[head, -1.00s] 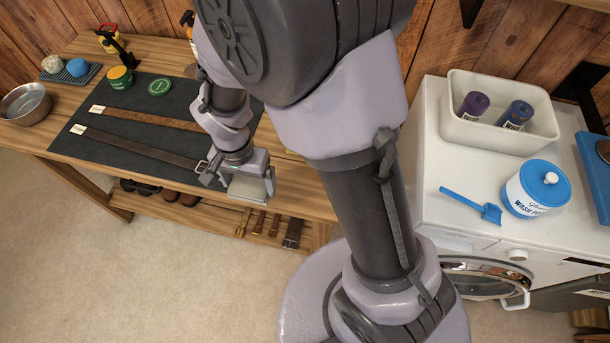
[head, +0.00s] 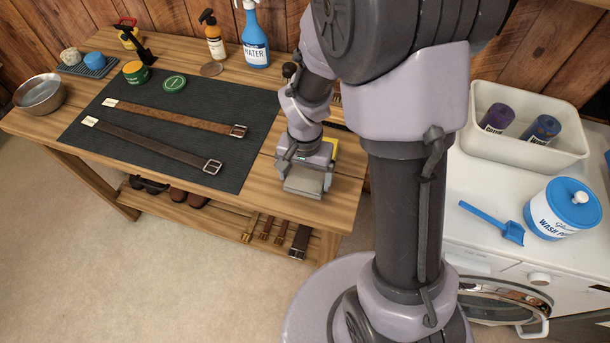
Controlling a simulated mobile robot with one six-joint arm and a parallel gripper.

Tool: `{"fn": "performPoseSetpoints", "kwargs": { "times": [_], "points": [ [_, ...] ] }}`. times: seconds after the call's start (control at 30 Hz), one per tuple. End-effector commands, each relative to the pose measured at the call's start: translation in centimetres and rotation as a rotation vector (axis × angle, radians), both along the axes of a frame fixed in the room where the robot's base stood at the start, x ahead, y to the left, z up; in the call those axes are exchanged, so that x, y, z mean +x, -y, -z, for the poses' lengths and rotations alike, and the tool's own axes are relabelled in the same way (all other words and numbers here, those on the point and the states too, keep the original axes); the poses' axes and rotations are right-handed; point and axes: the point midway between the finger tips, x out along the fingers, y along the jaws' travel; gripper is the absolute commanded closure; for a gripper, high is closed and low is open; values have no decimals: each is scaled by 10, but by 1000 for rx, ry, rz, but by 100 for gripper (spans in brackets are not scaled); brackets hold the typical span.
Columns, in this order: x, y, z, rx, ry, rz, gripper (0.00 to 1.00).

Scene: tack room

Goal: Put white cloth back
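My gripper (head: 303,186) points down over the front right part of the wooden workbench (head: 343,190), right of the dark mat (head: 255,130). Its fingers are seen from above and behind, so I cannot tell if they are open or shut or hold anything. I make out no clear white cloth. A pale rounded lump (head: 70,56) sits beside a blue rounded piece (head: 95,61) on a small ribbed rack (head: 84,71) at the back left; I cannot tell if it is cloth or sponge.
Two leather straps (head: 180,117) (head: 150,143), a green-yellow tin (head: 135,72) and its lid (head: 174,83) lie on the mat. A metal bowl (head: 40,94), a spray bottle (head: 255,40) and a pump bottle (head: 213,40) stand around it. A white bin (head: 525,148) is on the washer.

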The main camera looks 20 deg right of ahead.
Motion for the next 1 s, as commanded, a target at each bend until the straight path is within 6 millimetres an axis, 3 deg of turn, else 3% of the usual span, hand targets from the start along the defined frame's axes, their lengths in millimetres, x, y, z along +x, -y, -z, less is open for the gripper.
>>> {"fn": "performPoseSetpoints", "kwargs": {
  "times": [0.27, 0.37, 0.63, 0.87, 0.97, 1.0],
  "points": [
    [0, 0, -1, 0, 0, 0, 0],
    [0, 0, -13, 0, 1, 0, 0],
    [1, 0, -90, 0, 4, 0, 0],
    [-1, 0, -125, 1, 6, -1, 0],
    [-9, -4, -156, 17, 67, -21, 0],
    [-17, -7, -177, 28, 113, -37, 0]
  ]
}}
